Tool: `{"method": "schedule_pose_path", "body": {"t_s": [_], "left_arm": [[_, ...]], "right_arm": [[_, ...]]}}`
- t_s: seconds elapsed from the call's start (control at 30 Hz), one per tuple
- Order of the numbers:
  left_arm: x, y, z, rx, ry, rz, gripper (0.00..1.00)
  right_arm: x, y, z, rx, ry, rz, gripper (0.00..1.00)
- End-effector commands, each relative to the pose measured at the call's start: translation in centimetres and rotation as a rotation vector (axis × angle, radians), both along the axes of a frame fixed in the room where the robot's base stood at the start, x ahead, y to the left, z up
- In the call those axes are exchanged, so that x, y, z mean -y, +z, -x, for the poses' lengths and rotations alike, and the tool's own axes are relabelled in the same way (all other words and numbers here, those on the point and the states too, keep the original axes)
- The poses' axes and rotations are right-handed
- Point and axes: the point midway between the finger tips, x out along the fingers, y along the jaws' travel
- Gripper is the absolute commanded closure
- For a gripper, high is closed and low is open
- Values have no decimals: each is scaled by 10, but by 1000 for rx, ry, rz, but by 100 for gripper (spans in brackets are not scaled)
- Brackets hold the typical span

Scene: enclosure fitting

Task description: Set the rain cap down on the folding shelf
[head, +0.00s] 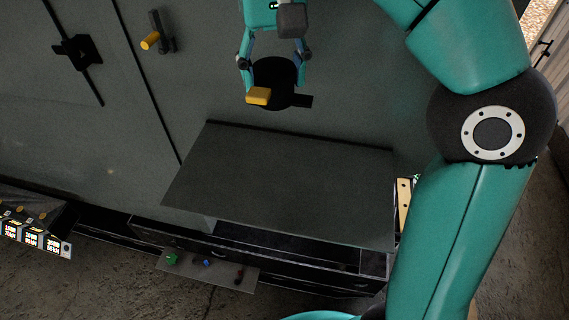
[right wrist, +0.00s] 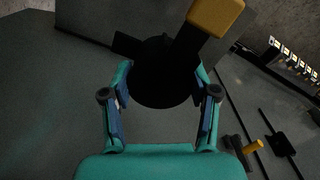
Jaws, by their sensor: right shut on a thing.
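The rain cap (head: 275,72) is a black round piece with a yellow block on one arm and a dark tab on the other side. My right gripper (head: 274,82) is shut on it, one finger on each side. The cap also shows between the fingers in the right wrist view (right wrist: 160,85). The folding shelf (head: 285,185) is a flat dark grey panel standing out from the grey wall, bare on top. In the head view the cap is above the shelf's back edge in the picture, apart from it. My left gripper is out of view.
A black latch (head: 78,50) and a handle with a yellow grip (head: 150,40) are on the wall at left. Below the shelf is a dark open-topped unit (head: 330,272) and a small ledge with coloured knobs (head: 205,265). A lit panel (head: 30,232) stands at far left.

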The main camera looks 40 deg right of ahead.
Motion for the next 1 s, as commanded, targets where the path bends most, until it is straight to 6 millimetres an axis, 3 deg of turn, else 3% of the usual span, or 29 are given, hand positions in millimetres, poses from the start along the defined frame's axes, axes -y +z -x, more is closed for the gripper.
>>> {"method": "schedule_pose_path", "body": {"t_s": [0.2, 0.6, 1.0], "left_arm": [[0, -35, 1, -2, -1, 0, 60], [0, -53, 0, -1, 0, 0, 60], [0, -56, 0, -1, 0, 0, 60]], "right_arm": [[0, -37, 1, -2, 2, 0, 93], [1, -134, 2, -3, -1, 0, 93], [1, -175, 1, -2, -1, 0, 93]]}}
